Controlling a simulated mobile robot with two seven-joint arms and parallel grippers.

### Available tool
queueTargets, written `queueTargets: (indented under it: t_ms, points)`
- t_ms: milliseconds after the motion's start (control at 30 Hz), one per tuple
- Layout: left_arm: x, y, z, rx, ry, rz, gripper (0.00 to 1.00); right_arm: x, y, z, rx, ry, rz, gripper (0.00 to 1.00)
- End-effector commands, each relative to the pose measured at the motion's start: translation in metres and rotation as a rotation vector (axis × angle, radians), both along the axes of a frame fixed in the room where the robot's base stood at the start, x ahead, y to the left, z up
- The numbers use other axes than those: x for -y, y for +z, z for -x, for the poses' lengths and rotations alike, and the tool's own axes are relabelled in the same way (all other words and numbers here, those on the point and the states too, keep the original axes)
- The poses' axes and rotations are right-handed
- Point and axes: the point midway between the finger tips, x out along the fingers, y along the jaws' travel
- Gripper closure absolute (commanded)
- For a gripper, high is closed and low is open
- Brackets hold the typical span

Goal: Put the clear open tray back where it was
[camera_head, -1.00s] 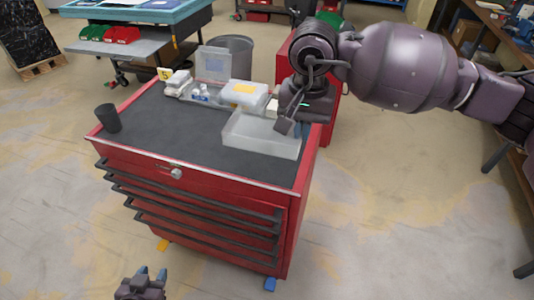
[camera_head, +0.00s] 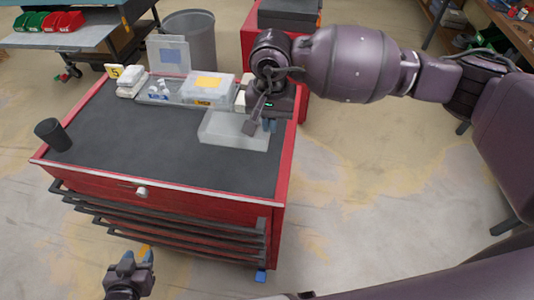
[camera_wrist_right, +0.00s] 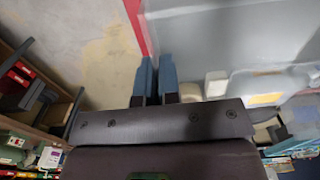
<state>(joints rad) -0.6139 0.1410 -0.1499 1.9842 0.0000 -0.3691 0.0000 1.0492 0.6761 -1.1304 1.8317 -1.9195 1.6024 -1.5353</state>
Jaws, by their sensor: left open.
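The clear open tray (camera_head: 232,138) sits at the right end of the cart's dark top, in front of the lidded clear box. Its grey see-through plastic fills much of the right side of the right wrist view (camera_wrist_right: 235,40). My right gripper (camera_head: 269,125) points down at the tray's right end. In the wrist view its blue fingers (camera_wrist_right: 157,75) are close together with a narrow gap, at the tray's edge, and appear shut on its wall. Whether the tray is slightly raised is unclear. My left gripper (camera_head: 137,256) is open and empty, low in front of the cart.
The red drawer cart (camera_head: 180,193) holds a black cup (camera_head: 53,135) at left. Along its back are a yellow number marker (camera_head: 115,72), white packs (camera_head: 132,84), an open clear case (camera_head: 168,55) and a yellow-labelled clear box (camera_head: 208,88). A grey bin (camera_head: 190,38) stands behind.

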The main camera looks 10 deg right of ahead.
Motion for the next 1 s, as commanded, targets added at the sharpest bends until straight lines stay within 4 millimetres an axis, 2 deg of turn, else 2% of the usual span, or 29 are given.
queueTargets:
  t_ms: [200,333,667,900,1000]
  points:
    - [0.001,0.011,-0.006,0.015,-0.004,0.0,0.6,0.0,-0.047,0.001,-0.004,0.0,0.0,1.0]
    - [0.001,0.015,-0.008,0.021,-0.005,-0.001,0.6,0.0,-0.069,0.0,-0.002,-0.001,-0.001,1.0]
    - [0.001,0.017,-0.009,0.023,-0.007,-0.001,0.6,0.0,-0.093,0.0,-0.002,0.0,-0.001,1.0]
    - [0.001,0.018,-0.007,0.019,-0.005,-0.001,0.6,0.0,-0.124,0.0,-0.001,-0.001,0.001,1.0]
    - [0.001,0.017,-0.006,0.016,-0.005,-0.001,0.6,0.0,-0.128,0.0,0.0,0.0,-0.001,1.0]
